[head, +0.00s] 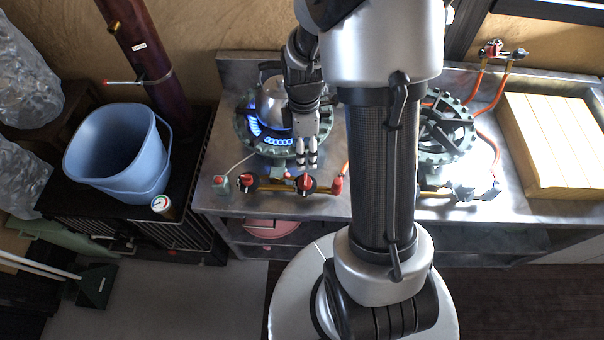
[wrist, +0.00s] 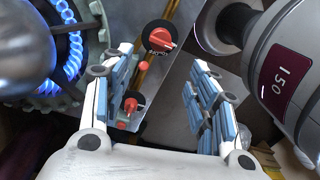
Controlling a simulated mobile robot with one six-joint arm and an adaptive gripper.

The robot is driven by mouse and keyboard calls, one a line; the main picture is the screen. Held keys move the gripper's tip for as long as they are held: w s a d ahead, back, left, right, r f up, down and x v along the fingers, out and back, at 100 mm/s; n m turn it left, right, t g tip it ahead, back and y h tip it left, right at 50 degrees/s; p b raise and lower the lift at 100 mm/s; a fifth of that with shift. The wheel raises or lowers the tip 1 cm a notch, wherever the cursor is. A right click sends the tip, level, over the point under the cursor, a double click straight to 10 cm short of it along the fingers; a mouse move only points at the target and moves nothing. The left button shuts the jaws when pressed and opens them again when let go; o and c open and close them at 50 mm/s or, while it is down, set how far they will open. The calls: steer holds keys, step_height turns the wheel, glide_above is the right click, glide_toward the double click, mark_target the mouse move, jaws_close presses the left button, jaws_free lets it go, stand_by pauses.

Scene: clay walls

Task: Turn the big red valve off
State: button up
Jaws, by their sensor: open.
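A red valve handle on a black round base (head: 307,184) sits on the brass gas pipe at the stove's front edge. It appears large at the top of the wrist view (wrist: 162,38). A second, similar red knob (head: 248,182) sits further left on the pipe and shows smaller in the wrist view (wrist: 131,104). My gripper (head: 308,164) hangs just above and behind the right-hand valve in the head view. Its two fingers (wrist: 165,100) are spread, with nothing held between them. The burner (head: 245,130) behind is lit with blue flame.
A metal kettle (head: 270,103) stands on the lit burner, close to my gripper. A second burner (head: 452,130) is to the right, partly hidden by my arm. A wooden box (head: 555,140) is at right; a blue bucket (head: 115,150) and a can (head: 163,205) are at left.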

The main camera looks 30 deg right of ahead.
mark_target(304, 178)
steer(key=f+b, duration=0.1)
steer(key=f, duration=0.3)
steer(key=f+b, duration=0.1)
steer(key=f, duration=0.3)
steer(key=f+b, duration=0.2)
steer(key=f, duration=0.3)
steer(key=shift+s+a, duration=0.15)
steer(key=shift+s, duration=0.25)
steer(key=shift+c, duration=0.4)
steer(key=c, duration=1)
